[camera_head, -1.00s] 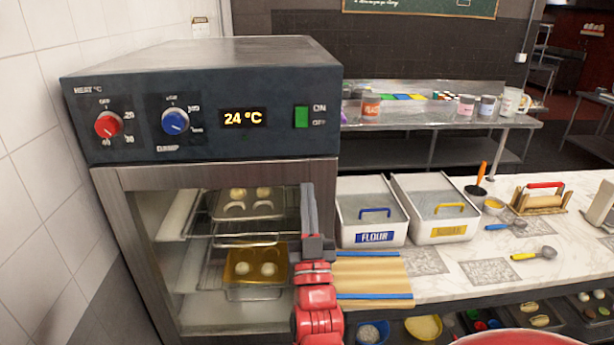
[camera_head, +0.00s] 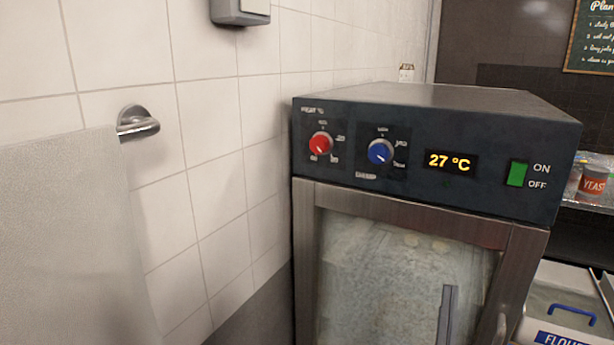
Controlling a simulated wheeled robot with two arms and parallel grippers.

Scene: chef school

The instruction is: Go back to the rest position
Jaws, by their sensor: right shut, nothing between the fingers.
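My right gripper (camera_head: 448,315) shows at the bottom of the view as a narrow grey upright shape in front of the proofer's glass door. It is shut and empty. The rest of that arm is below the frame. My left gripper is out of view. The proofer (camera_head: 440,205) is a dark-topped steel cabinet. Its glass door (camera_head: 385,280) looks shut and hazy, with faint pale shapes behind it. The display (camera_head: 450,162) reads 27 °C, and the green switch (camera_head: 517,173) sits beside ON and OFF.
A tiled wall (camera_head: 220,150) is on the left, with a grey panel or cloth (camera_head: 70,230) by a metal hook (camera_head: 137,122). The flour bin (camera_head: 565,310) stands right of the proofer. A yeast tin (camera_head: 594,182) is on the shelf behind.

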